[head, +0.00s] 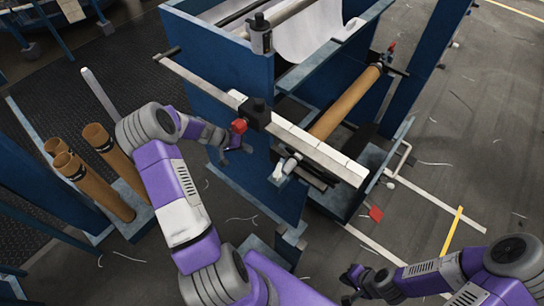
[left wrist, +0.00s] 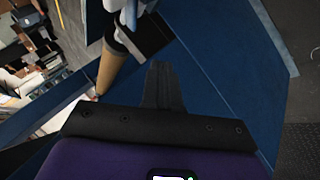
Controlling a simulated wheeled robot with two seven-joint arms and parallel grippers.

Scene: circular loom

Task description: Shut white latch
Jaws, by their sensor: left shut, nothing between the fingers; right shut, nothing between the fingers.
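A white latch (head: 284,168) sits at the near end of the brown roll's mount, on the front of the blue machine frame. It seems to show at the top edge of the left wrist view (left wrist: 117,5), beside a dark block; whether it is open or shut I cannot tell. My left gripper (head: 243,148) is left of the latch, close to the blue side panel and apart from the latch. Its shut, empty fingers also show in the left wrist view (left wrist: 163,85). My right gripper (head: 350,283) is low at the right, shut and empty, far from the latch.
A red knob (head: 239,126) and black block (head: 256,112) are by my left wrist. A pale rail (head: 315,150) crosses above the latch. The brown roll (head: 345,103) lies behind it. Brown tubes (head: 108,150) stand at left. Floor at right is mostly free, with a red scrap (head: 376,214).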

